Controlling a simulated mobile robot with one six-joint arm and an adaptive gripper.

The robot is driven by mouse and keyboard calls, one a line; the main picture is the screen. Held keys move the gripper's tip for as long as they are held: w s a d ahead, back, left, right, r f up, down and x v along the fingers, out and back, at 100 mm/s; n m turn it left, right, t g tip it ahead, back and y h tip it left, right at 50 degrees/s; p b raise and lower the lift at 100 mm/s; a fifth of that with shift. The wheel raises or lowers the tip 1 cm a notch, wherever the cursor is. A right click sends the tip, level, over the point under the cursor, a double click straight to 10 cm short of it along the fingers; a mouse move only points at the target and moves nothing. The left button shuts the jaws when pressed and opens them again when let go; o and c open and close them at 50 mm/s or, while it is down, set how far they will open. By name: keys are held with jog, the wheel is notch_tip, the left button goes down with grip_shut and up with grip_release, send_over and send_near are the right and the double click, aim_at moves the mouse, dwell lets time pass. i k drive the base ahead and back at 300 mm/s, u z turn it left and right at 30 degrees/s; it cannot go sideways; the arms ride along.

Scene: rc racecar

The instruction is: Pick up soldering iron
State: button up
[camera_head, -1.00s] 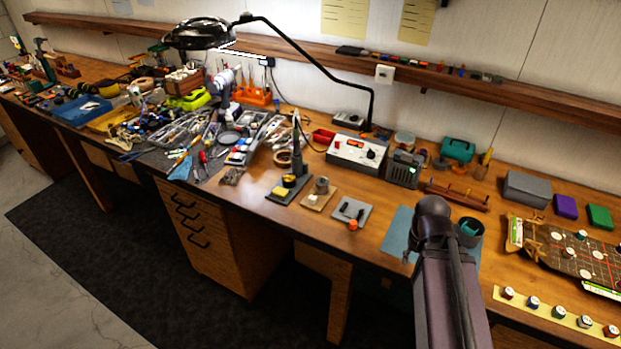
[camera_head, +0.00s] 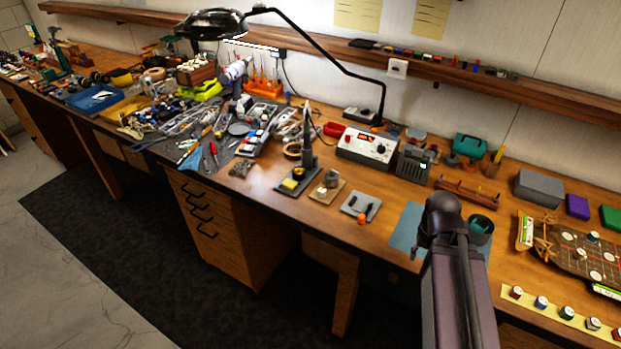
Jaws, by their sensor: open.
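What looks like the soldering iron (camera_head: 307,137) stands upright, dark and slim, in a holder on a small black base (camera_head: 297,182) with a yellow sponge pad (camera_head: 290,184). It is near the front edge of the wooden bench, at the picture's middle. A white station box (camera_head: 367,149) with a red display and knobs stands behind it to the right. Part of my arm (camera_head: 455,285) rises from the bottom right, well to the right of the iron. My gripper's fingers do not show in this view.
A black desk lamp (camera_head: 212,23) arches over the bench. Tools and trays clutter the left. A grey pad (camera_head: 361,207), a wooden block (camera_head: 327,191) and a tape roll (camera_head: 293,150) lie near the iron. The wooden shelf (camera_head: 330,57) runs along the wall. Floor before the bench is clear.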

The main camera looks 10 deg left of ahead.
aim_at(307, 145)
jog(key=k, duration=1.3)
jog(key=u, duration=0.5)
jog(key=i, duration=1.65)
jog(key=z, duration=0.25)
